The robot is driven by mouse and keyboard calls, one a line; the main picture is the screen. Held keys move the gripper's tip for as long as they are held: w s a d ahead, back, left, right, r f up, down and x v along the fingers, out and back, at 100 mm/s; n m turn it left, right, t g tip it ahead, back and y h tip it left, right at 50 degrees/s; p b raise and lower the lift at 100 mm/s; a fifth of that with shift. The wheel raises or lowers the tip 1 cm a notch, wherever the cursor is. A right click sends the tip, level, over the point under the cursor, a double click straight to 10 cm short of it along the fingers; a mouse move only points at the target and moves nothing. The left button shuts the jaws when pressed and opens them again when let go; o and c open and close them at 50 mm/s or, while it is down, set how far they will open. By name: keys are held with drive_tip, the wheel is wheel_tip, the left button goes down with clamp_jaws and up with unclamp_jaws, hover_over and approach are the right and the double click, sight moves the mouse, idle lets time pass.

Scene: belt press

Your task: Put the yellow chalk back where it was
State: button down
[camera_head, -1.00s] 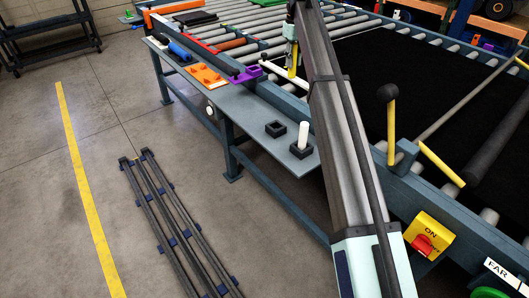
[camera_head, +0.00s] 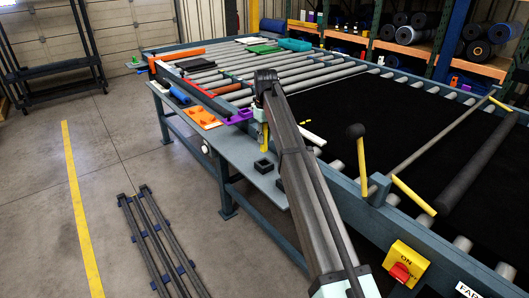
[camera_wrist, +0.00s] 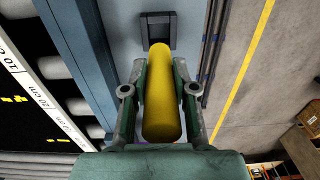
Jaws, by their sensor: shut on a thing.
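The yellow chalk (camera_wrist: 162,95) is a thick cylinder between the fingers of my gripper (camera_wrist: 162,92), which is shut on it. In the head view the chalk (camera_head: 264,137) hangs roughly upright above the side shelf. A black square holder (camera_head: 264,168) with an open middle stands on the shelf just below it. In the wrist view the holder (camera_wrist: 157,20) lies just beyond the chalk's far end, which overlaps its near edge. The chalk looks above the holder and outside it. My arm hides the shelf area where another holder with a white chalk stood.
The blue side shelf (camera_head: 235,150) runs along the roller table, with an orange tray (camera_head: 201,117) and a purple part (camera_head: 238,115) nearby. A black belt (camera_head: 400,125) lies to the right. A white ruler strip (camera_wrist: 45,100) lies beside the frame rail.

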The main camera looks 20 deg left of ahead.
sight(265, 150)
drive_tip(key=shift+f+p, duration=1)
drive_tip(key=shift+f, duration=3.25)
drive_tip(key=shift+f, duration=0.1)
drive_tip(key=c, duration=0.9)
unclamp_jaws()
wheel_tip(265, 150, up, 12)
drive_tip(key=b, duration=0.3)
drive_tip(key=shift+d, duration=0.1)
